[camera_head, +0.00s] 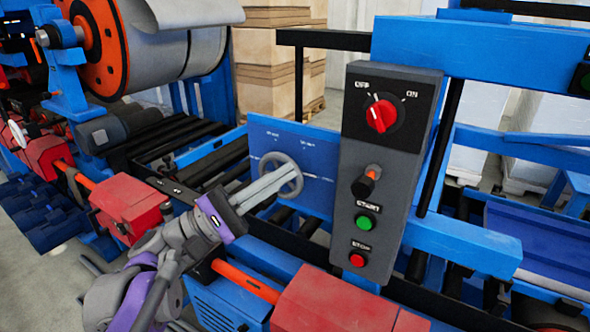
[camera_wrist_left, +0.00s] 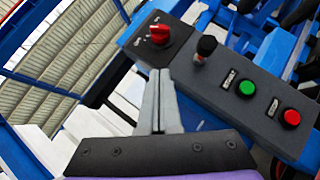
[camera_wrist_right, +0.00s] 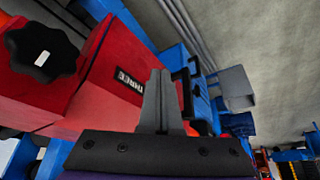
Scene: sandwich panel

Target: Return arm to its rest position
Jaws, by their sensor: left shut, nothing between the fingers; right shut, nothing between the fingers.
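My left gripper (camera_head: 292,173) is shut and empty in the head view. Its fingertips overlap a grey ring handwheel (camera_head: 265,164) on the blue plate; I cannot tell whether they touch it. In the left wrist view its closed fingers (camera_wrist_left: 160,74) point toward the grey control panel (camera_wrist_left: 225,75), with nothing between them. The panel (camera_head: 350,215) stands right of the gripper in the head view, with a red OFF/ON knob (camera_head: 381,116). My right gripper (camera_wrist_right: 160,74) is shut and empty in the right wrist view, in front of a red block (camera_wrist_right: 95,75). It is not in the head view.
The panel also carries a black lever (camera_head: 368,178), a green start button (camera_head: 364,222) and a red stop button (camera_head: 357,260). Blue frame beams (camera_head: 460,240) stand right. A large roll (camera_head: 105,45) is upper left. Red blocks (camera_head: 130,205) line the lower left.

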